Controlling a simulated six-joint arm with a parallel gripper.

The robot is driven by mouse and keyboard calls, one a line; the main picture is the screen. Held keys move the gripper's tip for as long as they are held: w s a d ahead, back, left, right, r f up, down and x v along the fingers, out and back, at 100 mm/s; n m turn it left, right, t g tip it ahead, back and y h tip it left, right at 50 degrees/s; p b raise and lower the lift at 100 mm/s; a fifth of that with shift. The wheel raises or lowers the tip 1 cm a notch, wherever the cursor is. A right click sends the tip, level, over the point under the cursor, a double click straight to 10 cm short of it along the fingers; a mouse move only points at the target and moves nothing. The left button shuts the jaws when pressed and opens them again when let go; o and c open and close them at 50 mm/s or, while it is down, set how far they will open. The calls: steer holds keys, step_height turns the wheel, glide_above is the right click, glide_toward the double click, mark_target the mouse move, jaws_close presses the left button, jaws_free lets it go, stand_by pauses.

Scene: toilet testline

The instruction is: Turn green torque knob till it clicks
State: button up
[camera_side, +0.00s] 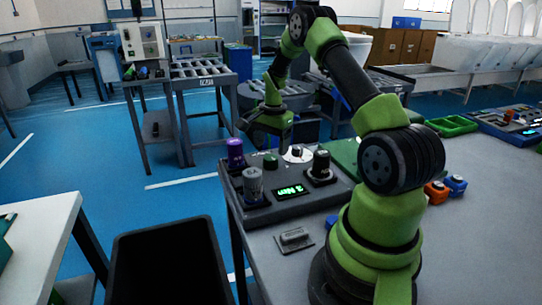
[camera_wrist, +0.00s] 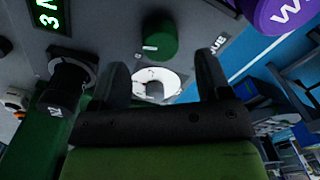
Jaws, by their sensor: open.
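The green torque knob (camera_side: 271,160) sits on the grey panel (camera_side: 283,211). In the wrist view the green knob (camera_wrist: 158,38) is a round cap with a small white mark, beyond my fingertips. My gripper (camera_wrist: 163,62) is open, with its two dark fingers apart and nothing between them. In the side view my gripper (camera_side: 268,141) hangs over the back of the panel, near the green knob. A white dial (camera_wrist: 156,86) shows between and below the fingers, partly hidden by the gripper body. A green-lit display (camera_side: 290,191) is on the panel; its reading is hard to make out.
A purple knob (camera_side: 235,152), a grey knob (camera_side: 253,183) and a black knob (camera_side: 321,165) stand close around on the panel. A dark bin (camera_side: 170,262) stands left of the table.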

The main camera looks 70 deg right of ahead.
mark_target(272, 158)
step_height(272, 158, up, 5)
steer(key=shift+s, duration=0.15)
